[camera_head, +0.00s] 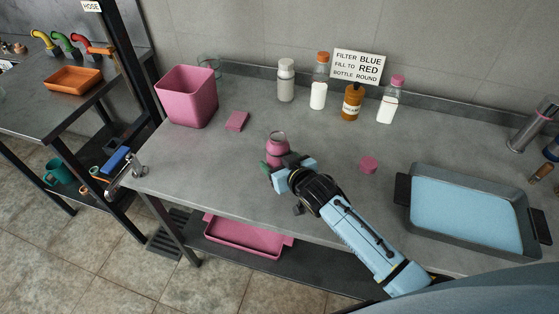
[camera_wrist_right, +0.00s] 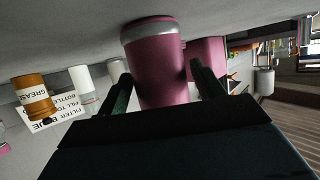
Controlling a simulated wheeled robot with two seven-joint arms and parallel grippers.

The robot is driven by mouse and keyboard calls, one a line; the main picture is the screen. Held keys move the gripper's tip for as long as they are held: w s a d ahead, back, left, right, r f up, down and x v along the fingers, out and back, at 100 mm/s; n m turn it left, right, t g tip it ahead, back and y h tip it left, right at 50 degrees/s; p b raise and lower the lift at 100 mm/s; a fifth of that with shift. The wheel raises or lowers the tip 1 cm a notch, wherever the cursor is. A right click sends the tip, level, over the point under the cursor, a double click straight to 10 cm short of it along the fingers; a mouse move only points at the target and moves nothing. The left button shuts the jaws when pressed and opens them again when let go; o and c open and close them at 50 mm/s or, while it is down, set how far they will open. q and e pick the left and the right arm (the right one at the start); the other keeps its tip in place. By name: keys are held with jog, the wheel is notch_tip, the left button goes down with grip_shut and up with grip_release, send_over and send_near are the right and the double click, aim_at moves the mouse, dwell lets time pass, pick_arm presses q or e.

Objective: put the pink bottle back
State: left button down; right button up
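The pink bottle (camera_head: 277,147) is over the grey bench, left of its middle, with a greyish band at its upper end in the head view. My right gripper (camera_head: 280,164) reaches it from the front right. In the right wrist view the pink bottle (camera_wrist_right: 160,72) lies between the two dark fingers, whose tips (camera_wrist_right: 160,74) appear to press its sides. I cannot tell whether its base touches the bench. That view is upside down, and the gripper's body hides the bottle's near end. My left gripper is not in view.
Several bottles and a sign (camera_head: 358,66) line the back. A blue-filled tray (camera_head: 471,209) is at right. A pink tray (camera_head: 244,237) sits below.

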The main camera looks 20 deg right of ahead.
jog(key=shift+o, duration=0.5)
jog(key=shift+r, duration=0.1)
jog(key=shift+r, duration=0.15)
jog(key=p+v, duration=0.2)
jog(key=v, duration=1)
